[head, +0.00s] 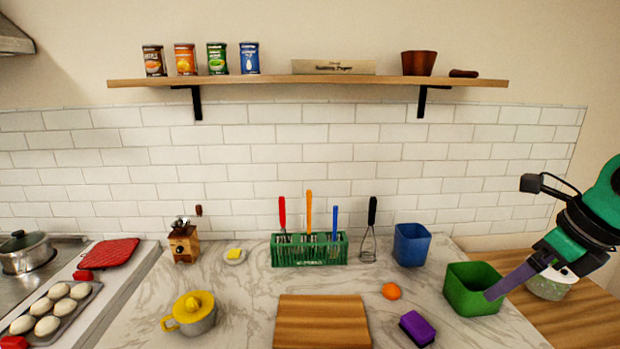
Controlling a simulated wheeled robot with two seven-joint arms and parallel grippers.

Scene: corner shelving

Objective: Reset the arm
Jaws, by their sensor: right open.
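My right gripper (514,280) comes in from the right on a green and black arm. It is open and holds nothing that I can see. One long grey-purple finger points down and left, and its tip overlaps the right side of the green bin (470,303) in the picture. I cannot tell whether it touches the bin or is only in front of it. The other finger is hard to make out. My left gripper is not in view.
A blue bin (411,245), an orange (391,291), a purple sponge (417,328) and a cutting board (322,322) are on the marble counter. A pale bowl (546,288) sits behind my right gripper. A wall shelf (270,82) runs above.

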